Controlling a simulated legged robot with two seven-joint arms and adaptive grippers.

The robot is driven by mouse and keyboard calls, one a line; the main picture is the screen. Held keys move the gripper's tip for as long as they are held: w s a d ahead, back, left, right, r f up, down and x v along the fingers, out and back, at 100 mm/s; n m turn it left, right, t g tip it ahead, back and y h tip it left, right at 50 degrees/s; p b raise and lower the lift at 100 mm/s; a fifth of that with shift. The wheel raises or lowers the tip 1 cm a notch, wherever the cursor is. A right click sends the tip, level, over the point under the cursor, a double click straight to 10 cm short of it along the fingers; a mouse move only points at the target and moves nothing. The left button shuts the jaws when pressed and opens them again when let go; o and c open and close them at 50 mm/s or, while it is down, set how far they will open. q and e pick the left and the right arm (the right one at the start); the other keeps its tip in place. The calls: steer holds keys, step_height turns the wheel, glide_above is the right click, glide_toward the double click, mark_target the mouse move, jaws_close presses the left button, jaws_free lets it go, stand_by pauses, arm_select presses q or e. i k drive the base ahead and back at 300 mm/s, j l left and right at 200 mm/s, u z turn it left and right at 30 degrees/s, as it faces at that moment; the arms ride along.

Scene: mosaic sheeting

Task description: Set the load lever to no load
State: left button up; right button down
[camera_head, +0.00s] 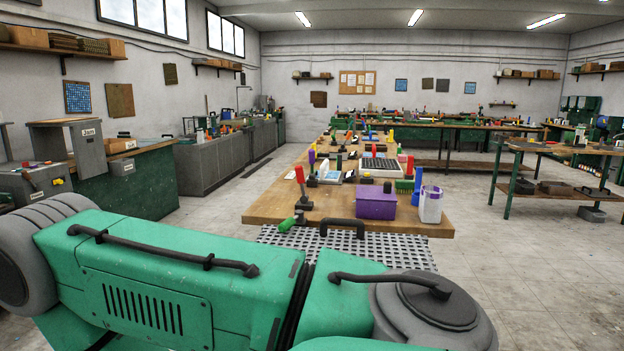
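No part labelled as a load lever can be read in this view, so I cannot tell which lever it is. A red-handled lever (28,176) stands on a grey machine (36,187) at the left, with a yellow knob (58,181) beside it. Another red-handled lever (300,176) stands upright near the front left of the wooden bench (345,212). Several more coloured handles stand farther back on this bench; they are too small to tell apart. Neither of my grippers is in view.
A grey box with a "Jam" sign (88,146) stands at the left. A green-legged table (560,149) stands right. The floor right of the bench is clear.

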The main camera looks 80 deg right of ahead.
mark_target(303, 199)
steer(key=i+z, duration=0.2)
steer(key=z, duration=0.25)
steer(key=i+z, duration=0.2)
steer(key=z, duration=0.3)
steer(key=i+z, duration=0.2)
steer(key=z, duration=0.25)
steer(key=i+j+z, duration=0.15)
steer(key=z, duration=0.3)
steer(key=i+z, duration=0.15)
steer(key=z, duration=0.2)
steer(key=i+z, duration=0.2)
steer(key=z, duration=0.15)
steer(key=i+j+z, duration=0.15)
steer(key=z, duration=0.2)
